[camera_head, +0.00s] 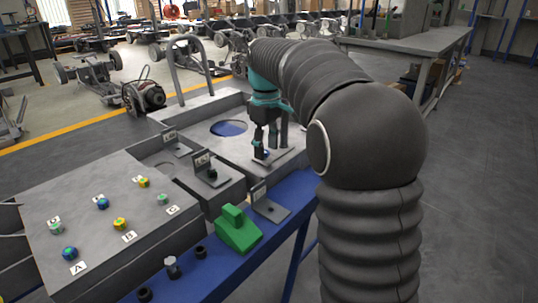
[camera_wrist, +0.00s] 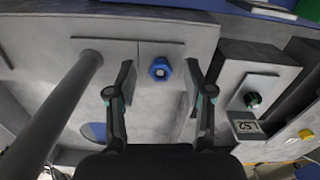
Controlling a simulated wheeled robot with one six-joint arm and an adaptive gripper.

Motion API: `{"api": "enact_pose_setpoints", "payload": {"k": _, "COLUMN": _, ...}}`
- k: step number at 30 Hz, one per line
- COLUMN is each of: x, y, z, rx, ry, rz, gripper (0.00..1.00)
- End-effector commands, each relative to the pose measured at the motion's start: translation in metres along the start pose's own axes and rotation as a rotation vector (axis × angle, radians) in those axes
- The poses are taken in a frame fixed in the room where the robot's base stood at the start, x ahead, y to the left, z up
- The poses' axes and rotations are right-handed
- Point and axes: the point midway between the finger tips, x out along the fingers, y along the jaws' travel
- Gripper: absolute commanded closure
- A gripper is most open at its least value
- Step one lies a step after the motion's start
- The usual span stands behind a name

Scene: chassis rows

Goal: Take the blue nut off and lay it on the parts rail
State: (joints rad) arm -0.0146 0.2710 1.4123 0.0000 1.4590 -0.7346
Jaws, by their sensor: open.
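The blue nut (camera_wrist: 160,69) sits on a flat grey plate in the wrist view, with a pale round end at its centre. My gripper (camera_wrist: 160,80) is open, one finger on each side of the nut, with clear gaps and no visible contact. In the head view my gripper (camera_head: 270,147) points down over the grey housing; the nut (camera_head: 263,154) shows only as a small blue patch by the fingers. A long blue rail (camera_head: 187,284), which looks like the parts rail, runs along the front of the housings.
A green block (camera_head: 237,229) and several small dark pieces stand on the rail. A grey post (camera_wrist: 68,100) rises at the left. Several coloured nuts sit on the left housing (camera_head: 95,235).

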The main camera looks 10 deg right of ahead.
Motion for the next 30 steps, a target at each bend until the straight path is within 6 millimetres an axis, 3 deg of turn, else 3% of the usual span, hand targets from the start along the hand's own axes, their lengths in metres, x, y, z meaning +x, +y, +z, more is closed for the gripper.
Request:
{"api": "enact_pose_setpoints", "payload": {"k": 8, "x": 0.003, "y": 0.000, "z": 0.000, "rx": 0.000, "ry": 0.001, "rz": 0.001, "gripper": 0.48}}
{"api": "enact_pose_setpoints", "payload": {"k": 15, "x": 0.003, "y": 0.000, "z": 0.000, "rx": 0.000, "ry": 0.001, "rz": 0.001, "gripper": 1.00}}
{"api": "enact_pose_setpoints", "payload": {"k": 30, "x": -0.007, "y": 0.000, "z": 0.000, "rx": 0.000, "ry": 0.002, "rz": 0.001, "gripper": 1.00}}
